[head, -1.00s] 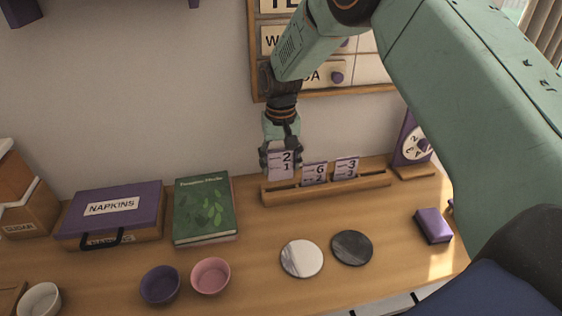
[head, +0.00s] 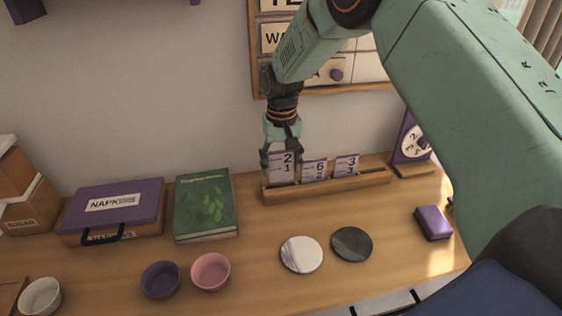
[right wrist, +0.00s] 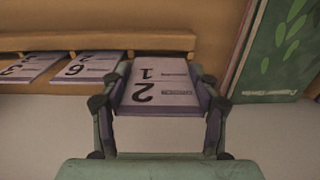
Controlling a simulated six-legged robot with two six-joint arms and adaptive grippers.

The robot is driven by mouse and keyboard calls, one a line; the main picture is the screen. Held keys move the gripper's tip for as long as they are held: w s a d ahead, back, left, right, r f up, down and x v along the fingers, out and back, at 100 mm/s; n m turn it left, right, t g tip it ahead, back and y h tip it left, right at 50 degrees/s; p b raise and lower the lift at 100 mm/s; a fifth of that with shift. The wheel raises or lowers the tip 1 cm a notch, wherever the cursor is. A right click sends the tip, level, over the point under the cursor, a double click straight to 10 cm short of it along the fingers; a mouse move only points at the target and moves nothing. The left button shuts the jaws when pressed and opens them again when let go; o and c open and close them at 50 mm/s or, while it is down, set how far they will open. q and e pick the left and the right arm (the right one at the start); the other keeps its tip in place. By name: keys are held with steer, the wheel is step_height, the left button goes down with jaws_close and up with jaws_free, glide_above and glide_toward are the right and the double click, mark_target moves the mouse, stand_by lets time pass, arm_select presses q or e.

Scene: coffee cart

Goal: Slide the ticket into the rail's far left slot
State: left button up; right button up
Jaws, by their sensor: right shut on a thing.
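The ticket (head: 281,171) is a pale purple card marked 2 and 1, upright at the left end of the wooden rail (head: 342,187). My right gripper (head: 281,160) is shut on the ticket, with a finger at each side edge. The right wrist view shows the ticket (right wrist: 160,84) between the fingers, its lower edge at the rail (right wrist: 100,41). I cannot tell how deep it is in the slot. Two other tickets, a 6 (head: 314,170) and a 3 (head: 346,165), stand in the rail to its right. My left gripper is not in view.
A green book (head: 205,204) lies left of the rail, beside a napkins box (head: 112,208). A dial stand (head: 414,150) is at the rail's right. Two round coasters (head: 301,254) (head: 351,244) and two bowls (head: 160,279) (head: 210,271) are in front.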

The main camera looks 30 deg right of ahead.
steer(key=shift+w+f, duration=0.1)
steer(key=shift+f, duration=0.05)
steer(key=shift+a, duration=0.1)
stand_by(0.4)
steer(key=shift+w+f, duration=0.2)
steer(key=shift+f, duration=0.15)
steer(key=shift+s, duration=0.15)
steer(key=shift+f, duration=0.75)
steer(key=shift+f, duration=0.2)
stand_by(0.6)
